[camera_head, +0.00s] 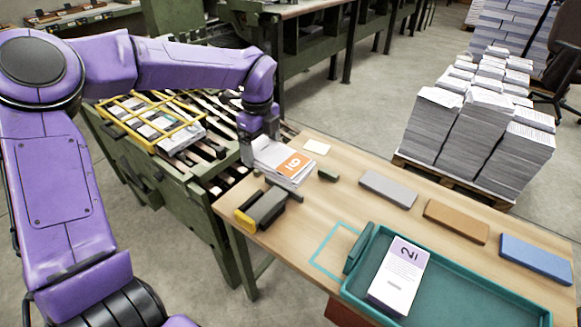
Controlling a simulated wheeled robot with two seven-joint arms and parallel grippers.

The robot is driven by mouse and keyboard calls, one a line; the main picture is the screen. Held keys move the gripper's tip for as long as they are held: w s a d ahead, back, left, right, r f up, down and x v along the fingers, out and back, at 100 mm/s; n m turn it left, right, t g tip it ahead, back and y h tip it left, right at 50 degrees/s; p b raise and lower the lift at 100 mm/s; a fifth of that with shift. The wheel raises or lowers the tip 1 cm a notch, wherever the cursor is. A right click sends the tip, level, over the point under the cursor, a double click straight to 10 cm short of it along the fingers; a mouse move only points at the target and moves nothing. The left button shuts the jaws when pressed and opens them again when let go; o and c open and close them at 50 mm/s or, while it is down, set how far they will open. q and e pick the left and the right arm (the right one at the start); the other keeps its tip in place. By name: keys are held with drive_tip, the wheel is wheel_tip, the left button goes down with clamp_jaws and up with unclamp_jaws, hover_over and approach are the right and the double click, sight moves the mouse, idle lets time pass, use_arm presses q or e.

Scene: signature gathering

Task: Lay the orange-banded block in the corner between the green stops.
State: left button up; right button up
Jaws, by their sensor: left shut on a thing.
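The orange-banded block (296,165), a white stack of sheets with an orange numbered label, is at the far left end of the wooden table. My left gripper (256,152) is shut on its left end; the fingertips are partly hidden. A small dark green stop (328,176) stands just right of the block, and a dark bar (284,189), which looks like another stop, lies along its near edge. I cannot tell whether the block touches the table or the stops. My right gripper is not in view.
A teal tray (462,292) holds a purple-banded block (400,275). Grey (388,189), brown (456,221) and blue (536,259) slabs line the far edge. A yellow rack (150,118) lies left.

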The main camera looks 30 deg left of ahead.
sight(274, 142)
use_arm(q)
drive_tip(key=w, duration=0.1)
drive_tip(key=w+f, duration=0.1)
drive_tip(key=w, duration=0.1)
drive_tip(key=w+f+p, duration=0.1)
drive_tip(key=w, duration=0.1)
drive_tip(key=shift+w+f, duration=0.1)
drive_tip(key=shift+w, duration=0.15)
drive_tip(key=w+f, duration=0.2)
drive_tip(key=f, duration=0.1)
drive_tip(key=w+f, duration=0.3)
drive_tip(key=shift+w+a+f+p, duration=0.1)
drive_tip(key=shift+f+p, duration=0.05)
drive_tip(key=shift+p, duration=0.25)
wheel_tip(274, 142, down, 3)
drive_tip(key=shift+r, duration=0.15)
drive_tip(key=shift+w+f, duration=0.1)
drive_tip(key=shift+f, duration=0.1)
drive_tip(key=shift+f+b, duration=0.65)
drive_tip(key=shift+r, duration=0.1)
drive_tip(key=o, duration=1.1)
drive_tip(key=shift+c, duration=0.2)
drive_tip(key=shift+r, duration=0.15)
